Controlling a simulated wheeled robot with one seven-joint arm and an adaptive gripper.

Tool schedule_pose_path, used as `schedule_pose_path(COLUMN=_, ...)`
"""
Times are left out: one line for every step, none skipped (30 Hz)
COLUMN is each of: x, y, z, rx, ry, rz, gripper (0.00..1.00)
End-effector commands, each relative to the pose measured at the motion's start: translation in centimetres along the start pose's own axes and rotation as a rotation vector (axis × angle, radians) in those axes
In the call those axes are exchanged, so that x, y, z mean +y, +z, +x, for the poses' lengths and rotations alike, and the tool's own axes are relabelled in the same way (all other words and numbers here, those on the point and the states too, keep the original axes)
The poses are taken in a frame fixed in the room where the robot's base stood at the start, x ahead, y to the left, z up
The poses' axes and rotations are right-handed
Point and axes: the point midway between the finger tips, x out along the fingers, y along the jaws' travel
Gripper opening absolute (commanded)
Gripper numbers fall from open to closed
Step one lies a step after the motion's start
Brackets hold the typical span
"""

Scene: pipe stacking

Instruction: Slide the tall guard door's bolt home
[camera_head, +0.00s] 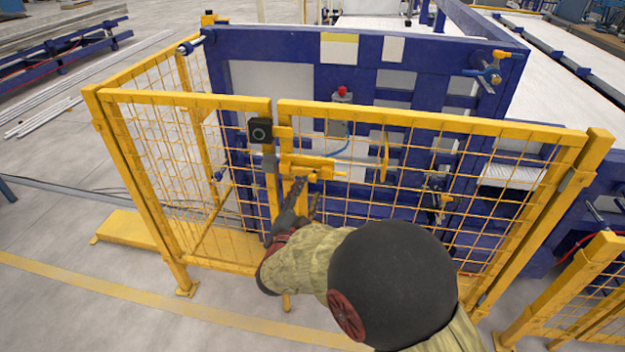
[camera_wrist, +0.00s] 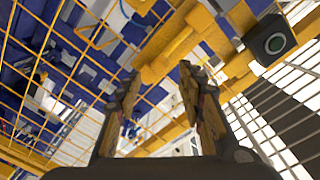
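The tall guard door (camera_head: 430,118) is a yellow frame with wire mesh, standing in line with the fence panel (camera_head: 185,100) to its left. Its yellow bolt (camera_head: 308,161) lies across the door's left edge, below a black box with a round ring. Whether the bolt reaches into the fence post cannot be told. My gripper (camera_head: 305,192) is just below the bolt, in front of the mesh. In the wrist view my gripper (camera_wrist: 160,84) has its two fingers well apart, with nothing between them. The yellow bolt assembly (camera_wrist: 165,58) shows just beyond the fingertips, apparently clear of them.
The black box (camera_head: 260,131) is on the fence post close to the bolt, and it also shows in the wrist view (camera_wrist: 270,42). A blue machine (camera_head: 270,48) stands behind the mesh. A yellow floor plate (camera_head: 122,228) lies at left. Open floor is at the lower left.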

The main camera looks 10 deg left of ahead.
Motion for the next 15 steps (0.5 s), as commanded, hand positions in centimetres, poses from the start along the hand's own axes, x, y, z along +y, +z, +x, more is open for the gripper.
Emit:
schedule_pose_path(x=0.2, y=0.1, z=0.8, rx=0.002, ry=0.002, rz=0.0, gripper=0.39)
schedule_pose_path(x=0.2, y=0.1, z=1.3, rx=0.002, ry=0.001, rz=0.0, gripper=0.39)
schedule_pose_path(x=0.2, y=0.1, z=1.9, rx=0.002, ry=0.001, rz=-0.001, gripper=0.39)
schedule_pose_path(x=0.2, y=0.1, z=2.4, rx=0.001, ry=0.001, rz=-0.001, gripper=0.39)
schedule_pose_path(x=0.2, y=0.1, z=2.9, rx=0.001, ry=0.001, rz=0.0, gripper=0.39)
schedule_pose_path(x=0.2, y=0.1, z=3.5, rx=0.001, ry=0.001, rz=0.0, gripper=0.39)
schedule_pose_path(x=0.2, y=0.1, z=4.0, rx=0.001, ry=0.001, rz=0.0, gripper=0.39)
schedule_pose_path(x=0.2, y=0.1, z=4.4, rx=0.0, ry=0.001, rz=-0.001, gripper=0.39)
schedule_pose_path(x=0.2, y=0.1, z=4.9, rx=0.0, ry=0.0, rz=-0.001, gripper=0.39)
schedule_pose_path(x=0.1, y=0.1, z=5.2, rx=0.0, ry=-0.001, rz=-0.001, gripper=0.39)
schedule_pose_path(x=0.1, y=0.1, z=5.5, rx=0.0, ry=-0.001, rz=-0.001, gripper=0.39)
schedule_pose_path(x=0.1, y=0.1, z=5.9, rx=-0.001, ry=-0.001, rz=-0.001, gripper=0.39)
schedule_pose_path(x=0.1, y=0.1, z=6.1, rx=-0.001, ry=0.0, rz=-0.002, gripper=0.39)
schedule_pose_path(x=0.1, y=0.1, z=6.3, rx=-0.002, ry=0.0, rz=-0.002, gripper=0.39)
schedule_pose_path(x=0.1, y=0.1, z=6.5, rx=-0.002, ry=0.001, rz=-0.003, gripper=0.39)
